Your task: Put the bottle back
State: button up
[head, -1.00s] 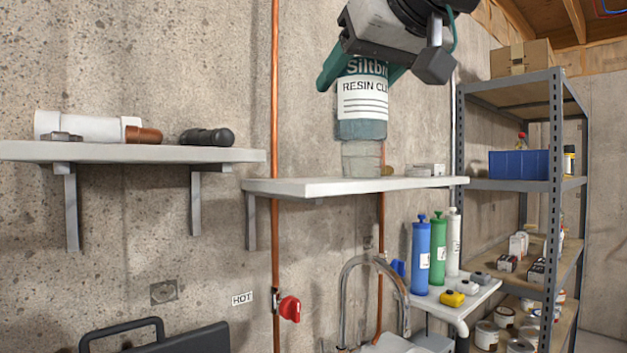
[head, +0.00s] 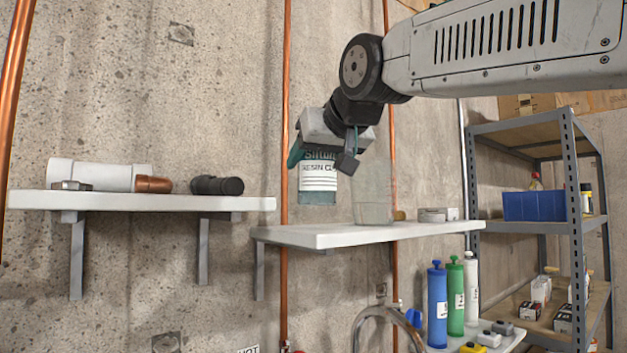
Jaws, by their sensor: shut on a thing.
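My gripper (head: 322,153) is shut on a teal bottle (head: 318,197) with a white label reading in part "RESIN CL". It holds the bottle upright by its upper part, and the fingers hide the top. The bottle hangs above the left part of the right-hand white wall shelf (head: 325,238), its base apart from the board in the picture. A clear, empty-looking container (head: 373,205) stands on that shelf, just right of the bottle.
A small brown piece (head: 399,215) and pale round items (head: 438,214) lie farther right on that shelf. The left shelf (head: 130,202) holds pipe fittings. Copper pipes (head: 286,100) run up the wall. A metal rack (head: 572,180) with a blue bin (head: 532,206) stands at right.

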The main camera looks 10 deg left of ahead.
aim_at(314, 178)
jog(key=shift+w+a+f, duration=0.1)
jog(key=shift+w+a, duration=0.15)
jog(key=shift+w, duration=0.05)
jog(key=shift+f, duration=1.7)
jog(key=shift+f, duration=0.1)
jog(key=o, duration=1.1)
jog(key=shift+o, duration=0.2)
jog(key=shift+s, duration=0.1)
jog(key=v, duration=1.2)
